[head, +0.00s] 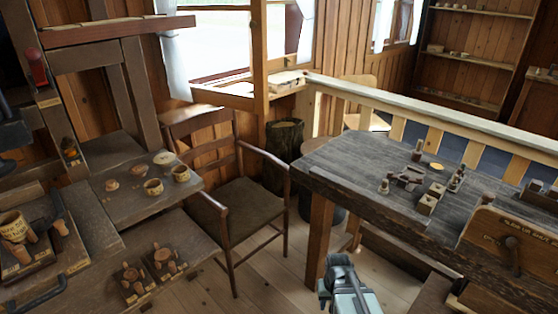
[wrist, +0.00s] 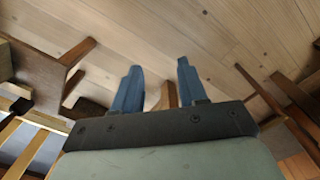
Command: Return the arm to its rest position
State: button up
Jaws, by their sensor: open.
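My gripper (wrist: 158,78) is open in the wrist view, its two blue fingers apart with nothing between them but the view of the floor and a piece of wood behind. The wooden floor (wrist: 190,30) fills most of the wrist view. No spool is in the gripper.
A dark wooden table (head: 330,165) with small turned pieces stands at right. A wooden chair (head: 235,195) stands left of the gripper. A workbench (head: 110,215) with cups and pots is at far left. Open floor (head: 200,290) lies between bench and table.

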jog(key=s+f+g, duration=0.3)
jog(key=s+f, duration=0.6)
jog(key=s, duration=0.5)
jog(key=s+f+g, duration=0.3)
jog(key=s+f, duration=0.7)
jog(key=s, duration=0.5)
jog(key=shift+f+g, duration=0.15)
jog(key=shift+g, duration=0.15)
